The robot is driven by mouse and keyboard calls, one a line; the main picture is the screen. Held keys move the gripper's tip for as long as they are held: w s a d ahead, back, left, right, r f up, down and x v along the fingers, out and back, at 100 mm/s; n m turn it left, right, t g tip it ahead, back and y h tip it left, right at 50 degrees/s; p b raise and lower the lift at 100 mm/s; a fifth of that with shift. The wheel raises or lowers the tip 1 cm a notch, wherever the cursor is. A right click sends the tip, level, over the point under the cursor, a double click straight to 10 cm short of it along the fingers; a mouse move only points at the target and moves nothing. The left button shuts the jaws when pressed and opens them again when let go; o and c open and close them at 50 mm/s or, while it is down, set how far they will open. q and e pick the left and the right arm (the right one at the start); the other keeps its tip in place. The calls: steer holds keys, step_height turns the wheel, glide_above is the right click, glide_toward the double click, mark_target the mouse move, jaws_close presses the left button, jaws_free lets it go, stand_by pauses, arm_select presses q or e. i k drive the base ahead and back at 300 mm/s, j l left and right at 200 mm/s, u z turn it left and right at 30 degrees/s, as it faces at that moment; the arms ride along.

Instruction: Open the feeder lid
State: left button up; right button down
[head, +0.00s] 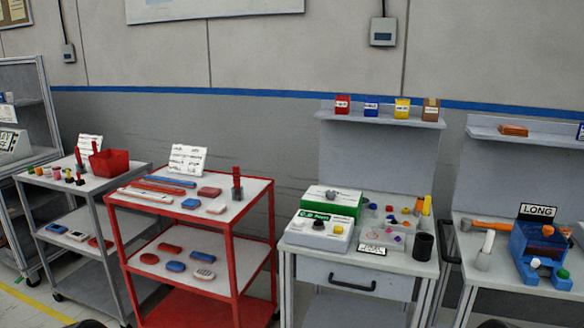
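No part in view is clearly marked as a feeder, so I cannot tell for sure which lid is meant. A blue device (534,250) with orange, white and green parts stands on the right bench below a "LONG" sign (538,211). Neither of my grippers can be made out.
The middle bench (299,250) also holds small coloured parts and a black cup (423,246). A red cart (232,217) and a grey cart (44,182) with loose items stand to the left. Coloured boxes line a shelf (380,116). Dark shapes at the bottom edge are unclear.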

mark_target(548, 230)
steer(key=z, duration=1.4)
steer(key=i+j, duration=0.3)
steer(key=j, duration=0.15)
steer(key=i+j, duration=0.35)
steer(key=z, duration=1.7)
